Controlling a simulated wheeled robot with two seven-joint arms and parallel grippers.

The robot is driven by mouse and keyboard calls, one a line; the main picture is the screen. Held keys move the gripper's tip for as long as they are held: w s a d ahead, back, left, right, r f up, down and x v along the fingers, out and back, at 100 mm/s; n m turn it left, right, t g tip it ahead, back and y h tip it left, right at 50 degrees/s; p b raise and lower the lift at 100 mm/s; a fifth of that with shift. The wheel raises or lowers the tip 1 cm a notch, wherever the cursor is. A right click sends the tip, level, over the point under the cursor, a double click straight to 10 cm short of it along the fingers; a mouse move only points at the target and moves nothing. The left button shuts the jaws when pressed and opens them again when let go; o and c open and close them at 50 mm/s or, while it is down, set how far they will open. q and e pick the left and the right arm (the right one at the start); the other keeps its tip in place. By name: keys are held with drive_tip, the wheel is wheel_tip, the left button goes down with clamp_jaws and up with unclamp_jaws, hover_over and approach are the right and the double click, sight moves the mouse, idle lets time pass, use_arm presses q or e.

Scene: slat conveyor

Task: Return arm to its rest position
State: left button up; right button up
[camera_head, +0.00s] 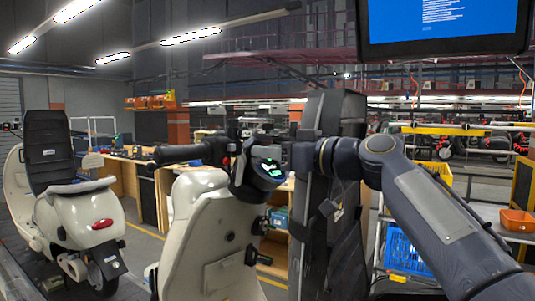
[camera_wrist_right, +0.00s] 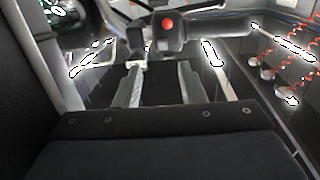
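My right arm (camera_head: 432,205) comes in from the right and reaches a tall dark upright panel in the middle of the head view. Its wrist is in front of the panel, and the fingers cannot be made out there. In the right wrist view my right gripper (camera_wrist_right: 158,86) shows two pale fingers set apart, with nothing seen between them. A handlebar with a red button (camera_wrist_right: 168,24) lies beyond the fingertips; I cannot tell whether they touch it. My left arm and gripper are not in view.
A cream scooter (camera_head: 210,225) stands close in front, left of my right wrist. A second scooter (camera_head: 82,215) stands at the far left. A dark panel (camera_head: 330,205) stands beside the arm. A blue crate (camera_head: 405,248) and an orange bin (camera_head: 517,220) are at right. A monitor (camera_head: 440,22) hangs above.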

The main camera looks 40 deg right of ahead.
idle(0.3)
drive_tip(key=s+a+f+m+g, duration=0.1)
drive_tip(key=s+a+f+g, duration=0.3)
drive_tip(key=f, duration=1)
drive_tip(key=s+a+f+m+g+h, duration=0.1)
drive_tip(key=s+a+f+m+g, duration=0.1)
drive_tip(key=s+a+f, duration=0.4)
drive_tip(key=s+a+f+m+g, duration=0.1)
drive_tip(key=s+a+f+g, duration=0.4)
drive_tip(key=s+f, duration=0.6)
wheel_tip(320, 180, down, 13)
drive_tip(key=shift+s+a+f+m+g, duration=0.15)
drive_tip(key=shift+s+m+g, duration=0.15)
drive_tip(key=shift+s+m, duration=0.1)
